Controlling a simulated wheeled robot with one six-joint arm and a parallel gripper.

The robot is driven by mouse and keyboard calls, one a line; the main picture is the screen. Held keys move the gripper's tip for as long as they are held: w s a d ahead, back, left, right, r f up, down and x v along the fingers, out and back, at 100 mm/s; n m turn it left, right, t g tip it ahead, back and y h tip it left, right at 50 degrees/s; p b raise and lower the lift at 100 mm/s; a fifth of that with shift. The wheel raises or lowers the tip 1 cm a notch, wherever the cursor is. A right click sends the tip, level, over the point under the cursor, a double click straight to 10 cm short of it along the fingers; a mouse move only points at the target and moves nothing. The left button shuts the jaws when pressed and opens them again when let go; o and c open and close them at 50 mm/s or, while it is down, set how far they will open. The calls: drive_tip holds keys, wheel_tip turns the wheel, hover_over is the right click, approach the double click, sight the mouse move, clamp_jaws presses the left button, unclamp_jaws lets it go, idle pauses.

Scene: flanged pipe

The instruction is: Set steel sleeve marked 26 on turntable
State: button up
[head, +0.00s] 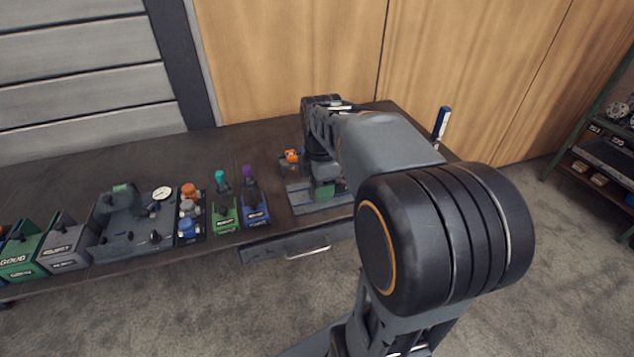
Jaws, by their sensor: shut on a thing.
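My arm reaches away from the camera to the back of the bench. My gripper (321,168) points down over a low grey station with a green block (325,190) at the bench's right part. The gripper is small, dark and partly hidden by my arm. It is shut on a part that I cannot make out. I cannot pick out the sleeve marked 26 or read any such mark. I cannot tell which part of the station is the turntable, or whether the held part touches it.
An orange-topped item (291,156) stands left of my gripper. A blue bin (255,213), a green bin (225,215), a rack of coloured caps (189,208) and a grey fixture with a dial (133,222) line the bench. A blue-and-white upright item (441,124) stands far right.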

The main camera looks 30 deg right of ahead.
drive_tip(key=shift+r+p, duration=1.85)
drive_tip(key=shift+r, duration=0.55)
drive_tip(key=shift+f, duration=0.1)
